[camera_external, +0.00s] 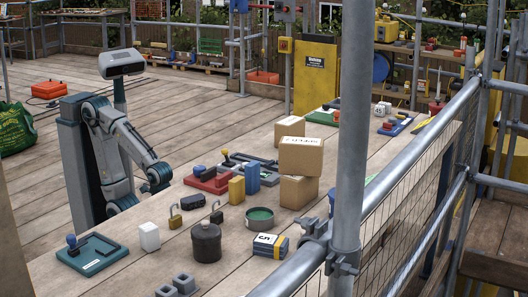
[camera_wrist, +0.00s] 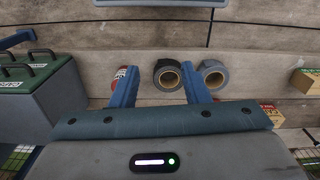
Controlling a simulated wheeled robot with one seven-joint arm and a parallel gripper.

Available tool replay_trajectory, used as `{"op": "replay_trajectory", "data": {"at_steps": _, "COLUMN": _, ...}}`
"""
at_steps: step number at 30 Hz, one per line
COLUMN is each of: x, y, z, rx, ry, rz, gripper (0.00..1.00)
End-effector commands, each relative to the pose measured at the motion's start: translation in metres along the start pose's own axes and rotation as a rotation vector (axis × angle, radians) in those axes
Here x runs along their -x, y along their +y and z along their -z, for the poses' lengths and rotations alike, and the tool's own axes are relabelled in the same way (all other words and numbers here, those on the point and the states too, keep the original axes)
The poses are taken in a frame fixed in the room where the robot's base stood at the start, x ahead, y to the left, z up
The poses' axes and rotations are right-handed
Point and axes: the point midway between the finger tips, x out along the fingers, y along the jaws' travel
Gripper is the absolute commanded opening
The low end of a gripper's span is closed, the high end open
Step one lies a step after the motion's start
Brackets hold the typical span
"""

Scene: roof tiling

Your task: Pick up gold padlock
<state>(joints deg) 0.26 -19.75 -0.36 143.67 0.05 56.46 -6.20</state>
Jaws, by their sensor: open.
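The gold padlock (camera_external: 175,219) stands on the long wooden table (camera_external: 135,256) in the external view, its shackle up, between a white block and a dark padlock-like item. It does not show in the wrist view. My gripper (camera_wrist: 160,68) is open in the wrist view, with two blue fingers spread apart and nothing held between them. In the external view my arm is folded at the left of the table, and its fingers cannot be made out there. The gripper is apart from the padlock.
Near the padlock are a white block (camera_external: 149,236), a dark canister (camera_external: 206,242), a black case (camera_external: 193,202) and a yellow block (camera_external: 237,189). Cardboard boxes (camera_external: 300,156) stand farther right.

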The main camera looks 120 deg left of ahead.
Motion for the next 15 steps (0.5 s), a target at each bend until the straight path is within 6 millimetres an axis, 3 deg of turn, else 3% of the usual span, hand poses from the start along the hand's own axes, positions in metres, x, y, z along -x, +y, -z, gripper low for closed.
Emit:
{"op": "replay_trajectory", "data": {"at_steps": 1, "x": 0.030, "y": -0.001, "z": -0.002, "rx": 0.009, "ry": -0.003, "rz": 0.000, "gripper": 0.42}}
{"op": "replay_trajectory", "data": {"at_steps": 15, "x": 0.164, "y": -0.004, "z": 0.003, "rx": 0.002, "ry": 0.064, "rz": -0.011, "gripper": 0.42}}
